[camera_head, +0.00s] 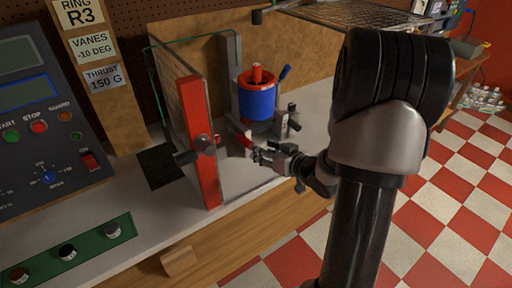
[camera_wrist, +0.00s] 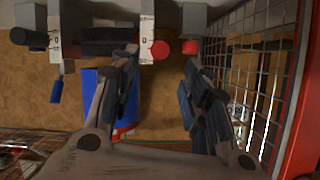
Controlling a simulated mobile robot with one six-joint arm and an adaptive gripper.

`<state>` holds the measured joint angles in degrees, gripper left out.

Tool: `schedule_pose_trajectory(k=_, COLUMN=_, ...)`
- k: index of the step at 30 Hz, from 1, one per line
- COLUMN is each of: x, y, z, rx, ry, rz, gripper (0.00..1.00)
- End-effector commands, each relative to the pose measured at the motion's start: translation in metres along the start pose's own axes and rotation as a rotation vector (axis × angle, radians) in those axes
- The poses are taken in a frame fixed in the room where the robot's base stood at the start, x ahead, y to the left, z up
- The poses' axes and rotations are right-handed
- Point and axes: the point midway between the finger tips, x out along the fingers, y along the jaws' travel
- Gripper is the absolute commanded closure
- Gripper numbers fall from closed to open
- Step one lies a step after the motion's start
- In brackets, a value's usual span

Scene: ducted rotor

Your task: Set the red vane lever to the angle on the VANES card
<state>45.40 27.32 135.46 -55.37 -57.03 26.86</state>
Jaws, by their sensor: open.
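The VANES card (camera_head: 93,47) reads -10 DEG. The blue duct (camera_head: 257,103) with a red rim stands in a grey stand on the bench; it shows partly behind a finger in the wrist view (camera_wrist: 91,88). A short red piece (camera_head: 243,141), apparently the red vane lever, sticks out low beside the stand. In the wrist view a round red end (camera_wrist: 160,50) lies between my fingertips, beside a white plate marked 0 (camera_wrist: 147,40). My gripper (camera_head: 257,154) is open around that area, also in the wrist view (camera_wrist: 162,58). I cannot tell the lever's angle or whether a finger touches it.
A red-framed mesh guard (camera_head: 201,145) stands close on the left of my gripper. A second red end (camera_wrist: 190,47) shows near my right fingertip. A control panel (camera_head: 38,110) stands at the left.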

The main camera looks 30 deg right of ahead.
Motion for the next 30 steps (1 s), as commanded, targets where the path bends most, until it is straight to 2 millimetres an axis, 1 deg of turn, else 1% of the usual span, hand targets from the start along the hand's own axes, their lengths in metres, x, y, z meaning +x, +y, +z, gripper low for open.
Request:
schedule_pose_trajectory(k=1, x=-0.008, y=0.001, z=-0.001, rx=0.001, ry=0.001, rz=0.002, gripper=0.57)
schedule_pose_trajectory(k=3, x=-0.016, y=0.001, z=-0.001, rx=0.0, ry=0.002, rz=0.002, gripper=0.57)
schedule_pose_trajectory(k=6, x=-0.022, y=0.0, z=0.0, rx=0.001, ry=0.001, rz=0.0, gripper=0.57)
schedule_pose_trajectory(k=15, x=-0.024, y=0.0, z=0.0, rx=0.0, ry=0.0, rz=-0.001, gripper=0.57)
schedule_pose_trajectory(k=17, x=-0.024, y=0.001, z=0.001, rx=0.002, ry=-0.002, rz=0.003, gripper=0.61)
schedule_pose_trajectory(k=19, x=-0.023, y=0.01, z=0.006, rx=0.013, ry=-0.018, rz=0.034, gripper=0.66)
schedule_pose_trajectory(k=20, x=-0.022, y=0.018, z=0.011, rx=0.023, ry=-0.031, rz=0.061, gripper=0.68)
schedule_pose_trajectory(k=23, x=-0.025, y=0.06, z=0.04, rx=0.088, ry=-0.117, rz=0.215, gripper=0.74)
schedule_pose_trajectory(k=24, x=-0.03, y=0.081, z=0.059, rx=0.132, ry=-0.171, rz=0.296, gripper=0.77)
schedule_pose_trajectory(k=26, x=-0.043, y=0.11, z=0.096, rx=0.216, ry=-0.274, rz=0.426, gripper=0.81)
schedule_pose_trajectory(k=27, x=-0.055, y=0.125, z=0.123, rx=0.283, ry=-0.351, rz=0.509, gripper=0.84)
schedule_pose_trajectory(k=29, x=-0.076, y=0.138, z=0.165, rx=0.396, ry=-0.474, rz=0.616, gripper=0.88)
schedule_pose_trajectory(k=30, x=-0.091, y=0.14, z=0.192, rx=0.48, ry=-0.557, rz=0.676, gripper=0.91)
